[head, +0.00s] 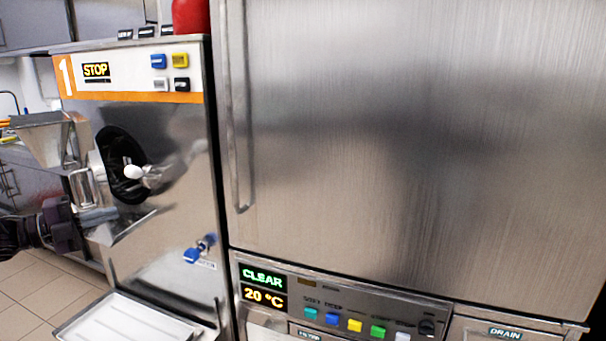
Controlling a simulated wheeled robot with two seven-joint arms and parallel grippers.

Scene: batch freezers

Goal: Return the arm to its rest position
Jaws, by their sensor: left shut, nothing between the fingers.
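My left gripper (62,225) comes in from the left edge, dark and low, and is shut with nothing in it. It appears in front of the batch freezer marked 1 (170,230), left of its front spout and below the steel hopper (50,140). I cannot tell whether it touches the machine. My right gripper is not in view.
A steel cabinet with a large door (420,130) fills the right side. A steel tray (120,325) sits low in front of the freezer. Tiled floor (30,290) shows at lower left.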

